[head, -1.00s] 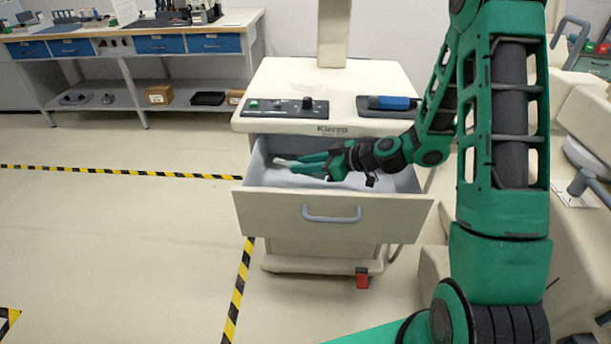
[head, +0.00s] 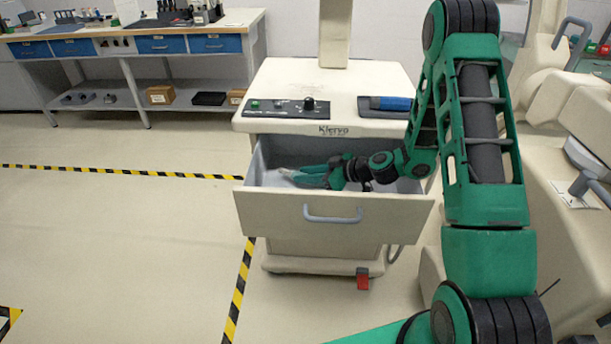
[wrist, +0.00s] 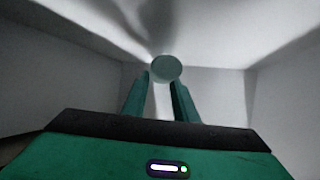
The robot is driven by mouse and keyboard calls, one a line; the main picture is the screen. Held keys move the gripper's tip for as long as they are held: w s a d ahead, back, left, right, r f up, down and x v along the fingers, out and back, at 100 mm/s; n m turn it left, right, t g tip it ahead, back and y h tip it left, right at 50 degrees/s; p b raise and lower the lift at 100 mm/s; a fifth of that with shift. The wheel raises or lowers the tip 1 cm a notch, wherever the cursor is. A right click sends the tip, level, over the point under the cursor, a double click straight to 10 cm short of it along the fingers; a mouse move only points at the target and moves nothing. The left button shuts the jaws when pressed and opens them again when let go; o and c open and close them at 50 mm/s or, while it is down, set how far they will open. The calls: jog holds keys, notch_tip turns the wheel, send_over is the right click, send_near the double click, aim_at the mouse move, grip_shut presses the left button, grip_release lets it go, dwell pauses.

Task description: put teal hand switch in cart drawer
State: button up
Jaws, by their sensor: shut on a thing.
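The cart drawer (head: 270,206) is pulled open below the cart's top and has a grey handle. My gripper (head: 290,175) is down inside the drawer, toward its left side. In the wrist view my gripper's fingers (wrist: 160,95) are shut on the teal hand switch (wrist: 166,68), whose round, dull teal end shows between the fingertips. The rest of the switch is hidden in the wrist view. In the head view it is too small to tell apart from the green fingers. The drawer's pale inner walls (wrist: 215,92) surround the gripper.
The cart top (head: 350,78) above the drawer carries a control panel (head: 285,108) and a blue item in a dark tray (head: 390,103). White equipment (head: 545,190) stands close on the right. A workbench (head: 110,38) is at the back left. The floor at left is clear.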

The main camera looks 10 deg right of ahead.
jog(key=shift+f, duration=0.6)
jog(key=o, duration=1.1)
jog(key=shift+r, duration=0.45)
jog(key=v, duration=1.2)
jog(key=shift+r, duration=0.15)
